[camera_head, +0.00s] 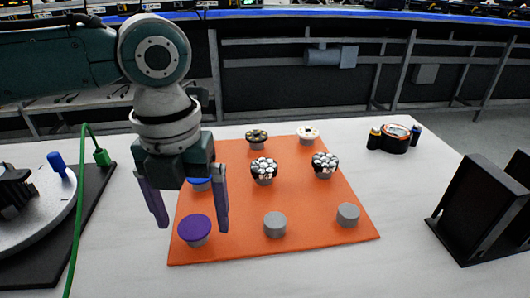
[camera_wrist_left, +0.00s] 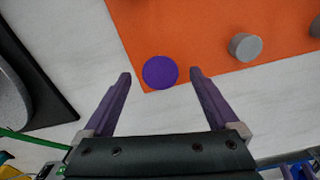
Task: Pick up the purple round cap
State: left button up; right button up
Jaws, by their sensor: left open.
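The purple round cap (camera_head: 195,228) tops a short grey base at the front left corner of the orange mat (camera_head: 300,250). In the left wrist view the purple cap (camera_wrist_left: 160,72) shows just beyond and between the fingertips. My left gripper (camera_head: 192,225) is open, pointing down above the mat's left edge, one finger left of the cap and one near its right side in the head view. It also shows in the left wrist view (camera_wrist_left: 161,75), with nothing held. I cannot tell whether a finger touches the cap. My right gripper is not in view.
Two grey cylinders (camera_head: 275,225) (camera_head: 348,214) stand right of the cap. A blue cap (camera_head: 200,184) is partly hidden behind my gripper. Clustered pieces (camera_head: 264,171) stand farther back. A black stand (camera_head: 485,210) is right; a green cable (camera_head: 76,220) and round fixture (camera_head: 35,215) are left.

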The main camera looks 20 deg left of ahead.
pick_arm(q)
jog(key=shift+f, duration=0.25)
dwell(0.6)
jog(key=c, duration=1.4)
jog(key=shift+r, duration=0.1)
